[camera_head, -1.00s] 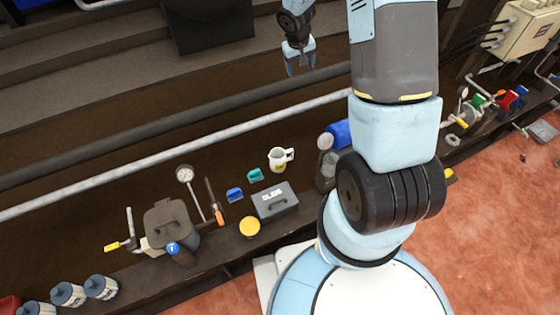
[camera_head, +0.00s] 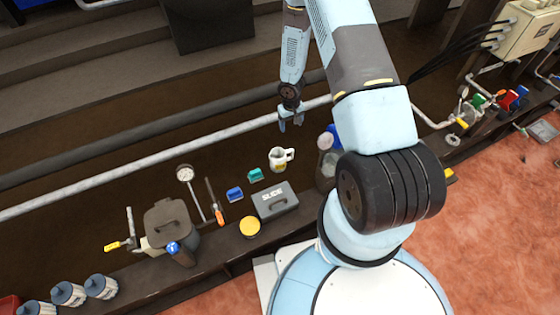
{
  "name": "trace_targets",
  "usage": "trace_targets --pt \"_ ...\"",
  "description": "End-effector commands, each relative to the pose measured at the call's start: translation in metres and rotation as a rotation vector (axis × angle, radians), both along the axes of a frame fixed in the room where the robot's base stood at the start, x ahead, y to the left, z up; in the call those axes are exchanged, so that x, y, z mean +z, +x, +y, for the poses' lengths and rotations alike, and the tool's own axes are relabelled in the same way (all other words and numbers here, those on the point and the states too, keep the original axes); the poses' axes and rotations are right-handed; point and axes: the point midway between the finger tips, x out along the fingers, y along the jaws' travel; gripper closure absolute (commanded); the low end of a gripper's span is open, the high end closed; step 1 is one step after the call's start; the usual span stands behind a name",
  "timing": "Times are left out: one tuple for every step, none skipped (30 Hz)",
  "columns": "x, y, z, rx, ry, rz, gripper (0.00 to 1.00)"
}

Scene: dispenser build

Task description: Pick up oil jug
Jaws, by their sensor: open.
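The oil jug, which I take to be the small white jug with a handle on its right and a yellowish mark (camera_head: 279,159), stands upright on the dark shelf. My gripper (camera_head: 291,124) points down above and behind the jug in the picture, slightly to its right. Its fingers are apart and empty, and it does not appear to touch the jug. The jug is in full view.
A grey box with a handle (camera_head: 274,201), teal (camera_head: 255,174) and blue (camera_head: 235,194) small items and a yellow-lidded tin (camera_head: 250,226) stand near the jug. A clear container (camera_head: 327,168) is partly hidden by my arm. A pale pipe (camera_head: 150,151) runs behind.

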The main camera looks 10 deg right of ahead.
Motion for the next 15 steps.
trace_targets --pt "-0.014 -0.006 0.002 0.004 0.009 0.013 0.27" --pt "-0.02 -0.008 0.003 0.006 0.014 0.018 0.27" --pt "-0.028 -0.011 0.004 0.007 0.02 0.024 0.27" --pt "-0.033 -0.013 0.005 0.007 0.024 0.029 0.27" --pt "-0.038 -0.015 0.006 0.009 0.027 0.033 0.27" --pt "-0.043 -0.018 0.007 0.011 0.031 0.039 0.27" --pt "-0.047 -0.019 0.007 0.012 0.035 0.042 0.27" --pt "-0.05 -0.02 0.008 0.013 0.037 0.044 0.27" --pt "-0.053 -0.022 0.009 0.013 0.041 0.047 0.27" --pt "-0.055 -0.023 0.009 0.013 0.041 0.048 0.27" --pt "-0.057 -0.024 0.009 0.013 0.043 0.05 0.27" --pt "-0.059 -0.024 0.009 0.013 0.044 0.051 0.27" --pt "-0.062 -0.025 0.009 0.013 0.044 0.052 0.27" --pt "-0.064 -0.025 0.009 0.013 0.044 0.052 0.27" --pt "-0.068 -0.025 0.009 0.014 0.044 0.053 0.27"
